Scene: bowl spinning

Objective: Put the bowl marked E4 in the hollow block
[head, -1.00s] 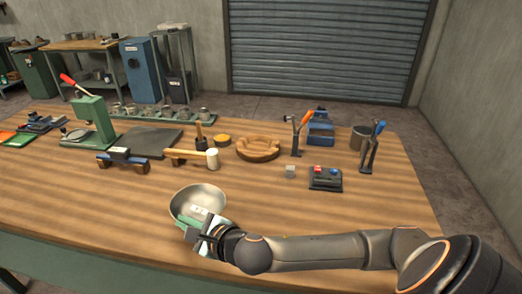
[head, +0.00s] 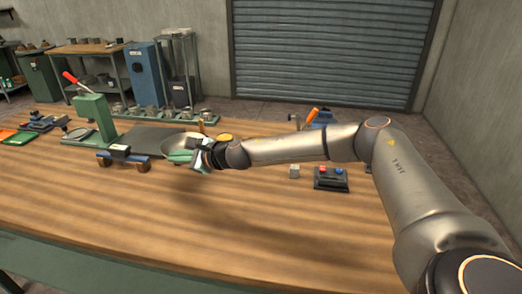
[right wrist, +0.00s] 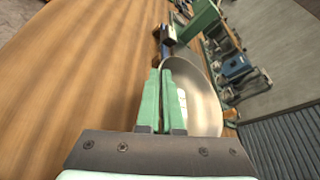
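The metal bowl (head: 178,140) is held up above the table, in front of the dark flat plate in the head view. In the right wrist view the bowl (right wrist: 206,95) is tilted, with its inside and a white label showing; the label's marking is too small to read. My right gripper (head: 180,157) is shut on the bowl's rim; in the wrist view its green fingers (right wrist: 173,92) pinch the near edge. The round wooden hollow block, seen in the earlier head view, is now hidden behind my right arm. My left gripper is not in view.
A dark flat plate (head: 140,139), a green press (head: 93,115) and a black-and-blue stand (head: 122,158) are to the left. A small cube (head: 294,171) and a button box (head: 330,178) are to the right. The table's front is clear.

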